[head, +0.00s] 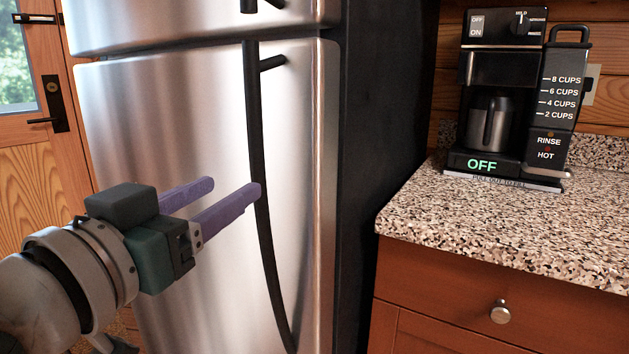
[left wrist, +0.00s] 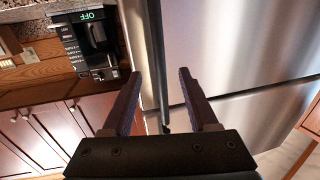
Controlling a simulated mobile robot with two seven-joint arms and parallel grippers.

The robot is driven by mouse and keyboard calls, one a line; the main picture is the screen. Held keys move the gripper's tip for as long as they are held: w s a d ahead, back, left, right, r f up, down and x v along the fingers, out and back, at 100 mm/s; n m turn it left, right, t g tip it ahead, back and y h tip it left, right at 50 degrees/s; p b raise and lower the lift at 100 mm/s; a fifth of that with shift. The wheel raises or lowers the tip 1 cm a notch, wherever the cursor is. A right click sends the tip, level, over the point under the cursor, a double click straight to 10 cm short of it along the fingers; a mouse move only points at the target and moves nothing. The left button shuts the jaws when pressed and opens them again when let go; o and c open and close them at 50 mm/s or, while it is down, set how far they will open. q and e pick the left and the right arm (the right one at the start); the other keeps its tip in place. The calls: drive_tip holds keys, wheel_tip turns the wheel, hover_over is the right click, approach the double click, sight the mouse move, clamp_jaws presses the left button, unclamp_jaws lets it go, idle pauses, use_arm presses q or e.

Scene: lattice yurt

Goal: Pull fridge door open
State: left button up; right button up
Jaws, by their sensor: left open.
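The fridge's lower door (head: 160,130) is brushed steel and looks shut. Its long, curved black handle (head: 256,140) runs down near the door's right edge. My left gripper (head: 235,187) is open, with two purple fingers pointing at the handle. In the head view one fingertip overlaps the handle and the other ends left of it. In the left wrist view the handle (left wrist: 157,45) shows between the fingers of my left gripper (left wrist: 158,72); I cannot tell whether they touch it. My right gripper is not in view.
The upper fridge door (head: 180,25) is above a seam. A speckled counter (head: 480,225) with a coffee maker (head: 500,90) stands right of the fridge, above a wooden drawer (head: 440,300) with a round knob. A wooden door (head: 35,180) with a window is at left.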

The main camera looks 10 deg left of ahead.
sight(253, 174)
use_arm(q)
drive_tip(key=w, duration=0.2)
drive_tip(key=w+d, duration=0.1)
drive_tip(key=w, duration=0.2)
drive_tip(key=w+b, duration=0.1)
drive_tip(key=w, duration=0.2)
drive_tip(key=shift+d, duration=0.15)
clamp_jaws()
idle(1.1)
